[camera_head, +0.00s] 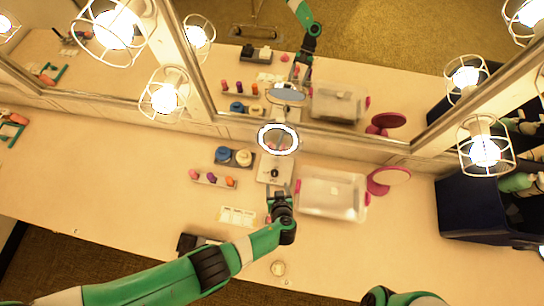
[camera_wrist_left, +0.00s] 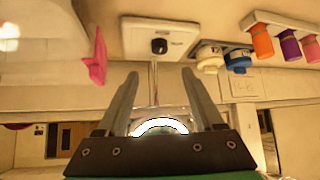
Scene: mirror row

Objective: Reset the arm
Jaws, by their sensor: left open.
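My left arm (camera_head: 165,280) reaches in from the lower left over the counter. Its gripper (camera_head: 279,195) is in front of the lit round mirror (camera_head: 277,139) and its white base (camera_head: 272,164) with a black knob. In the left wrist view the two fingers (camera_wrist_left: 159,72) stand apart with nothing held between them. The white base (camera_wrist_left: 185,33) and thin stem show beyond them, with the lit ring (camera_wrist_left: 158,126) seen between the fingers. Part of my right arm (camera_head: 405,298) shows at the bottom edge; its gripper is not seen.
A clear bin (camera_head: 331,193) with pink handles and a pink round hand mirror (camera_head: 389,179) stand right of the gripper. Left are bottles (camera_head: 212,179), two round jars (camera_head: 232,156) and a white card (camera_head: 237,216). A small round item (camera_head: 278,268) lies near the front edge. The left counter is mostly clear.

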